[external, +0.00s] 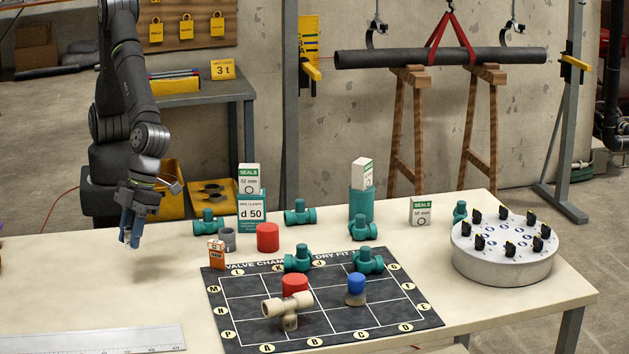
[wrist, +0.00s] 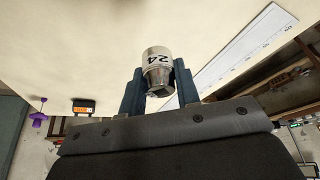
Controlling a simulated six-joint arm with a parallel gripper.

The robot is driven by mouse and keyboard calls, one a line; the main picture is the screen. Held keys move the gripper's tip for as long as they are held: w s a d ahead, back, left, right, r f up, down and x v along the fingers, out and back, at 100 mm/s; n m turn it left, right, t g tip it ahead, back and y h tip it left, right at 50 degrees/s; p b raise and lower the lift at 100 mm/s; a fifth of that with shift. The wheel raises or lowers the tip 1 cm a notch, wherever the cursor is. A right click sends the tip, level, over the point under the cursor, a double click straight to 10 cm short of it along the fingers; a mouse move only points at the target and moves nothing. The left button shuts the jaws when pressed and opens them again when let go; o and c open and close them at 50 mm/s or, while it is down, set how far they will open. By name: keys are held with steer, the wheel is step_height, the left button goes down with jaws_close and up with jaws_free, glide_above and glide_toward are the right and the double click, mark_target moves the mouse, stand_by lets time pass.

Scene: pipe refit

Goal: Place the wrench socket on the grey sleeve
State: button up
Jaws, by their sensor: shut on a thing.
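The wrench socket (wrist: 157,72), a silver metal piece marked 24, sits between the two dark blue fingers of my gripper (wrist: 158,88) in the wrist view. My gripper is shut on it. In the external view my gripper (external: 131,240) is at the left, above the table, and the socket is too small there to make out clearly. The grey sleeve (external: 227,239), a short grey cylinder, stands on the table to the right of my gripper, between a teal valve and a red cylinder.
Teal valves (external: 208,222), a red cylinder (external: 268,237), and a small orange-and-white box (external: 216,254) stand around the sleeve. A d 50 box (external: 251,213) is behind it. The dark grid mat (external: 232,328) bears fittings. A steel ruler (external: 95,341) lies front left; the table's left part is mostly clear.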

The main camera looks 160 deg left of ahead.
steer(key=s+a+r+n+t+y, duration=0.2)
steer(key=s+a+r+n+y, duration=0.35)
steer(key=s+a+n, duration=0.75)
glide_toward(229, 236)
steer(key=w+a, duration=0.1)
steer(key=w, duration=0.1)
steer(key=shift+s+a+f+h, duration=0.1)
steer(key=shift+a+f+h, duration=0.05)
steer(key=shift+f+h, duration=0.35)
steer(key=shift+f, duration=1.95)
steer(key=shift+f, duration=0.15)
steer(key=o, duration=0.7)
steer(key=shift+f, duration=0.1)
steer(key=shift+c, duration=0.2)
steer(key=o, duration=0.4)
steer(key=shift+o, duration=0.2)
